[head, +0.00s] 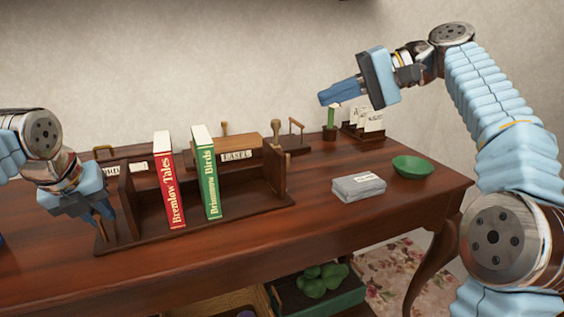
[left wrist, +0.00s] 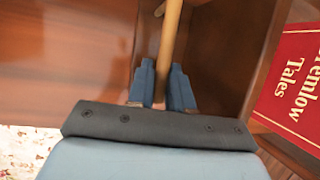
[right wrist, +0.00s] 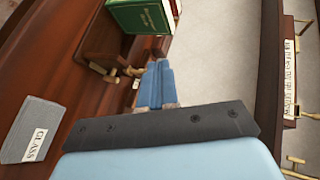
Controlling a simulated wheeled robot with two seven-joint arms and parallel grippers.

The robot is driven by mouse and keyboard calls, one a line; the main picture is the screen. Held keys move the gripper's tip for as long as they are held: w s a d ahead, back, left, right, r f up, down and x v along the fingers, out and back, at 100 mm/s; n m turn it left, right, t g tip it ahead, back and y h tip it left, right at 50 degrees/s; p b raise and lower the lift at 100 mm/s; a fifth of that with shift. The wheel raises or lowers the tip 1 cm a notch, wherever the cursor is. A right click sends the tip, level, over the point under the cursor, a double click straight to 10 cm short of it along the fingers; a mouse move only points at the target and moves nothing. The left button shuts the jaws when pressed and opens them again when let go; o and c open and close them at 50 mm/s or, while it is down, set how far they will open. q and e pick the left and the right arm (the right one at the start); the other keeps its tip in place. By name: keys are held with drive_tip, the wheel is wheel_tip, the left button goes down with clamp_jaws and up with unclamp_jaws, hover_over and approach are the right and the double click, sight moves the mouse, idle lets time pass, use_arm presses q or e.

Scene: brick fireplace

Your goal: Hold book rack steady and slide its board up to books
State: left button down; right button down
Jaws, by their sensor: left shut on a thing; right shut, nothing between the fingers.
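The dark wooden book rack (head: 240,213) stands on the table. A red book, Bremlow Tales (head: 169,180), and a green book, Brimmow Birds (head: 206,172), stand in it apart from each other, both slightly tilted. An upright board (head: 274,172) is at the rack's right side, with a gap between it and the green book. My right gripper (head: 322,98) is shut and empty, raised above the table's back, away from the rack.
A grey stack (head: 358,187) and a green bowl (head: 412,167) sit right of the rack. A card holder (head: 365,128) and small wooden items stand behind. An EASEL label (head: 236,155) shows behind the rack. The table's front right is clear.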

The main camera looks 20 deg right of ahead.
drive_tip(key=w+d+f+g+y, duration=0.1)
drive_tip(key=w+d+f, duration=0.1)
drive_tip(key=w+f, duration=0.35)
drive_tip(key=n+y, duration=0.1)
drive_tip(key=y, duration=0.1)
approach(278, 152)
drive_tip(key=w+a+f, duration=0.2)
drive_tip(key=w+a, duration=0.2)
drive_tip(key=shift+a+f+g, duration=0.2)
drive_tip(key=shift+a+g, duration=0.1)
drive_tip(key=shift+g, duration=0.1)
idle(0.3)
drive_tip(key=shift+a, duration=0.15)
idle(1.1)
drive_tip(key=shift+s+a, duration=0.2)
drive_tip(key=shift+a, duration=1.9)
drive_tip(key=shift+s+a, duration=0.1)
drive_tip(key=shift+a, duration=1.85)
